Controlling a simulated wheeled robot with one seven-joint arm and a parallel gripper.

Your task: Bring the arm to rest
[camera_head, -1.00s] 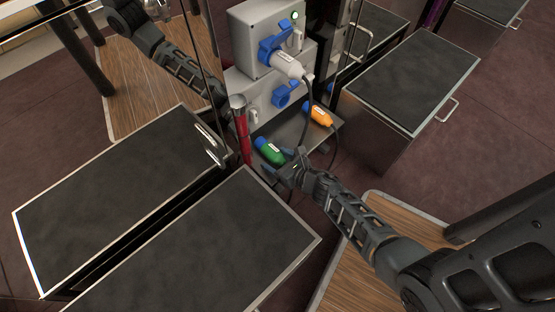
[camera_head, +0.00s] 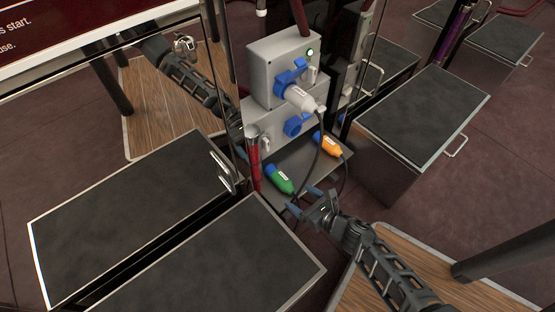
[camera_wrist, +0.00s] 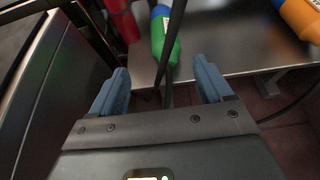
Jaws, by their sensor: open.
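My gripper (camera_head: 318,198) is open and empty in the head view, just in front of the small metal shelf (camera_head: 314,165). In the wrist view my gripper (camera_wrist: 163,88) shows both blue fingers spread apart. A green plug with a blue end (camera_head: 280,179) lies on the shelf, beyond the fingertips; it also shows in the wrist view (camera_wrist: 163,35). An orange plug with a blue end (camera_head: 328,144) lies farther back on the same shelf.
A grey socket box (camera_head: 262,75) with a green light holds a white plug (camera_head: 303,99); its cable hangs down past the shelf. Dark-topped cabinets (camera_head: 208,262) flank the left; another (camera_head: 425,113) stands right.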

